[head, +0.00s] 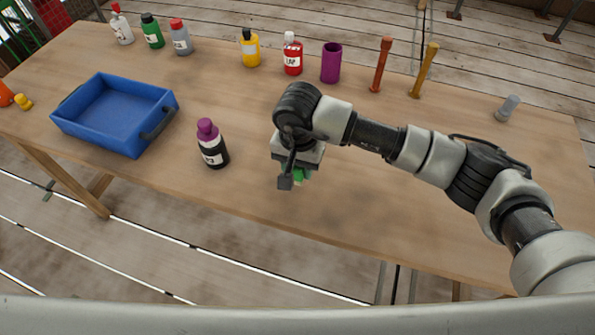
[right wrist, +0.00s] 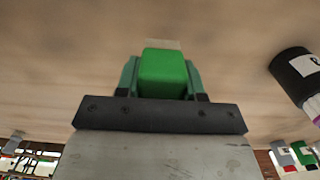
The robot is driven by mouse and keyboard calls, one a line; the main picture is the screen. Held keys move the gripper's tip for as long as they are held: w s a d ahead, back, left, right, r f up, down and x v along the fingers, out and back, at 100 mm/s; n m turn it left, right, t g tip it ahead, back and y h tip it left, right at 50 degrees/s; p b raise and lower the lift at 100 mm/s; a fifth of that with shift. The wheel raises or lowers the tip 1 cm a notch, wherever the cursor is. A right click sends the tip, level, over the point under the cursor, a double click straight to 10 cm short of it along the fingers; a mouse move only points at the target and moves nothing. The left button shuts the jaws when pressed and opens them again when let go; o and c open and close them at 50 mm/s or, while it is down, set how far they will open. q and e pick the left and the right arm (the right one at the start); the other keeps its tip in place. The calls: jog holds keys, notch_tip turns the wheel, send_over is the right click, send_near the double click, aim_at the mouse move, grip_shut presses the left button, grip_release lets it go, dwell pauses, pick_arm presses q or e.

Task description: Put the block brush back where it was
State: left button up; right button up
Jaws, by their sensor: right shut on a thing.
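The block brush is a green block (right wrist: 163,72) with a pale strip beyond it that may be its bristles. My right gripper (right wrist: 163,85) is shut on it, with a finger at each side. In the head view a little green of the brush (head: 299,175) shows under my right gripper (head: 295,178), above the front middle part of the wooden table (head: 390,215). The gripper hides most of the brush there. I cannot tell whether the brush touches the table. My left gripper is not in view.
A black bottle with a purple cap (head: 213,146) stands left of my right gripper. A blue tray (head: 115,140) lies farther left. Several bottles, a purple cup (head: 331,64) and two upright tools (head: 381,65) line the back edge. The table's right part is mostly clear.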

aim_at(297, 175)
jog(key=shift+w+a+f, duration=0.2)
jog(key=shift+w+f, duration=0.15)
notch_tip(297, 175, down, 3)
jog(key=shift+p, duration=0.45)
jog(key=shift+f, duration=0.4)
jog(key=shift+f, duration=0.2)
jog(key=o, duration=0.8)
jog(key=shift+r, duration=0.15)
